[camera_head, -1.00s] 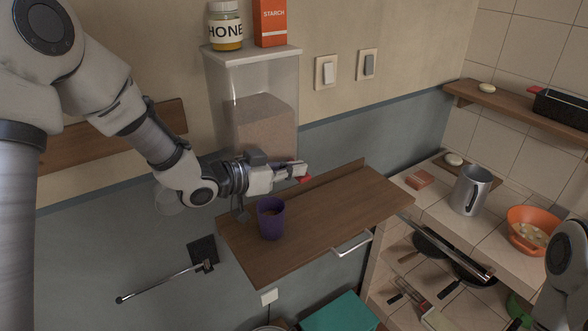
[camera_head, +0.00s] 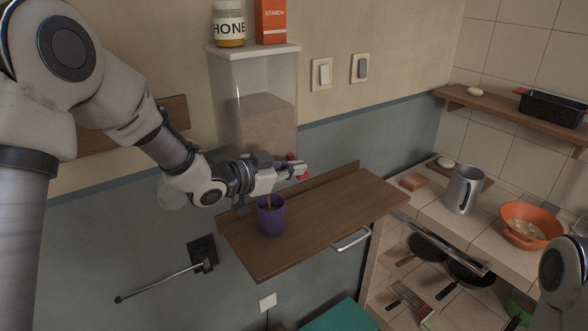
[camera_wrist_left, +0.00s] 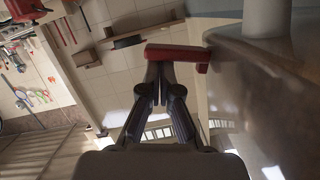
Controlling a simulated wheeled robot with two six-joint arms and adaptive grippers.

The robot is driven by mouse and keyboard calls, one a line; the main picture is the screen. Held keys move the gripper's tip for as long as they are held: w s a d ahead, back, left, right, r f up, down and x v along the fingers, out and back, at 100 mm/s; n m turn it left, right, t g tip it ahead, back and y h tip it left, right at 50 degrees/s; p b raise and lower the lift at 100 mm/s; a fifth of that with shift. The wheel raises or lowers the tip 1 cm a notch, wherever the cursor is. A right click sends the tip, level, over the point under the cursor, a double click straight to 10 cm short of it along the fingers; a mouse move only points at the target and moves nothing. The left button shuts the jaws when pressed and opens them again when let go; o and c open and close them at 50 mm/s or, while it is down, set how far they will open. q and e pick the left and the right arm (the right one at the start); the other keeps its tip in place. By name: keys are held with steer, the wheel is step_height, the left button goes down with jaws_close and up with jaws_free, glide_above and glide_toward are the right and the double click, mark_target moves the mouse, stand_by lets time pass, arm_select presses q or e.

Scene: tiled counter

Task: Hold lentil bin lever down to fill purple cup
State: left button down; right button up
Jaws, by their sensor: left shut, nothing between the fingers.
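The clear lentil bin (camera_head: 228,75) on the wall holds brown lentils (camera_head: 262,125). Its red lever (camera_head: 303,176) shows beside my left gripper (camera_head: 298,170), which is shut and empty. In the left wrist view, the shut fingertips (camera_wrist_left: 160,82) are right at the red lever (camera_wrist_left: 178,53); whether they press it is hard to tell. The purple cup (camera_head: 271,221) stands upright on the wooden shelf under the bin, below my gripper. A thin brown stream (camera_head: 268,201) falls into it. The bin's outlet is hidden behind my gripper. My right gripper is out of view.
A honey jar (camera_head: 229,25) and a starch box (camera_head: 271,22) stand on the bin's lid. The wooden shelf (camera_head: 345,207) is clear right of the cup. A metal jug (camera_head: 464,189) and an orange bowl (camera_head: 530,226) stand on the tiled counter at right.

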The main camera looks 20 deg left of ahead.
arm_select(q)
steer(key=s+a+r, duration=0.4)
steer(key=s+r, duration=0.1)
steer(key=s, duration=0.4)
steer(key=shift+r, duration=0.2)
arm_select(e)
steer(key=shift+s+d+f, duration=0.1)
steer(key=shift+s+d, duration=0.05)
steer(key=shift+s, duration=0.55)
arm_select(q)
steer(key=shift+w+f, duration=0.15)
